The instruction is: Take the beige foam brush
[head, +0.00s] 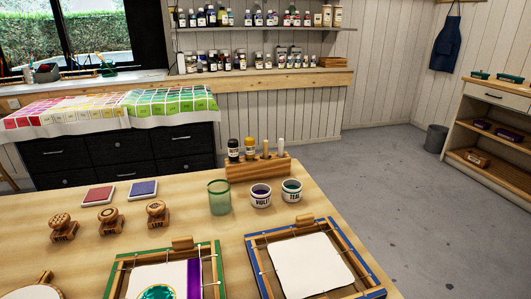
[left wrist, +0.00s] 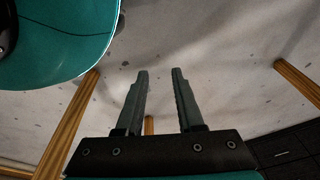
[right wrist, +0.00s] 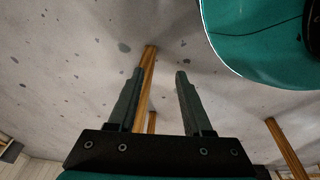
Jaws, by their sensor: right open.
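A wooden rack (head: 258,167) stands at the far edge of the table. Two slim upright items rise from its right half: a tan one (head: 265,149) and a paler, cream one (head: 281,148). They may be foam brushes; they are too small for me to tell which is the beige one. My left gripper (left wrist: 160,72) is open and empty in the left wrist view. My right gripper (right wrist: 160,73) is open and empty in the right wrist view. Both wrist views show floor and wooden legs. Neither gripper shows in the head view.
In front stand a green glass (head: 219,197), a violet jar (head: 261,195) and a teal jar (head: 291,190). Wooden stamps (head: 110,220) are left; a blue-edged frame (head: 362,265) is nearer.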

